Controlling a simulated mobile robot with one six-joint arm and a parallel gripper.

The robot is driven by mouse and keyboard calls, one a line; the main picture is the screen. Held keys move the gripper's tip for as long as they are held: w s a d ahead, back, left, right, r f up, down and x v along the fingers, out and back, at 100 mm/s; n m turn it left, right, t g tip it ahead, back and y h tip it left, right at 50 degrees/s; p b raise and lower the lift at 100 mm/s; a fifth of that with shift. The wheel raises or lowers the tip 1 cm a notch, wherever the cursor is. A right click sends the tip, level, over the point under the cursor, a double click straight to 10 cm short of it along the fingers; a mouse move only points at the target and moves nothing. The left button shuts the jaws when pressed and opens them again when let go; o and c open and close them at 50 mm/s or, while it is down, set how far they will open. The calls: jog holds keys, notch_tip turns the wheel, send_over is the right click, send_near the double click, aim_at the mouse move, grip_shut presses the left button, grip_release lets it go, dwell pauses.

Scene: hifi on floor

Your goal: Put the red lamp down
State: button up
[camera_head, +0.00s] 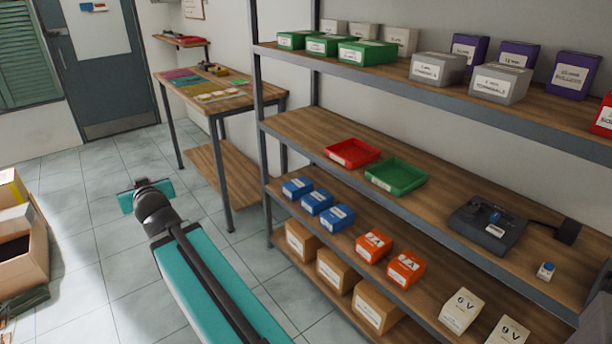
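I cannot make out a red lamp anywhere in the head view. My teal arm reaches from the bottom edge out over the tiled floor, left of the shelf. Its end with my gripper (132,194) is beyond the dark wrist joint, pointing away from the camera. The fingers are small and partly hidden by the wrist, so I cannot tell whether they are open or shut, or whether they hold anything.
The shelf rack (320,120) at right holds a red tray (352,153), a green tray (396,176), a black device (487,225) and several boxes. A wooden workbench (235,103) stands behind my gripper. Cardboard boxes (22,262) are at left. Floor (100,240) between is clear.

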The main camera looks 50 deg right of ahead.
jog(key=s+d+f+m+g+h+b, duration=0.1)
jog(key=s+d+f+m+g+h, duration=0.15)
jog(key=s+d, duration=0.55)
jog(key=s+d+f+m+g+h+b, duration=0.1)
jog(key=s+d+m+g+h, duration=0.2)
jog(key=d, duration=1)
jog(key=s+d+f+m+g+h+b, duration=0.1)
jog(key=s+d+m+g+h, duration=0.2)
jog(key=s+d, duration=0.55)
jog(key=s+d+m+g+b, duration=0.1)
jog(key=s+d+m+g, duration=0.3)
jog(key=s+d, duration=0.5)
jog(key=s+d+m+g+h+b, duration=0.1)
jog(key=s+d+m+g, duration=0.4)
jog(key=s, duration=1.2)
jog(key=d+b, duration=0.1)
jog(key=d, duration=0.3)
jog(key=shift+s+d+r, duration=0.25)
jog(key=shift+s, duration=0.15)
jog(key=shift+m+g, duration=0.25)
jog(key=p, duration=0.3)
send_over(391, 180)
jog(key=shift+a+f, duration=0.1)
jog(key=shift+f, duration=0.65)
jog(key=shift+f, duration=0.1)
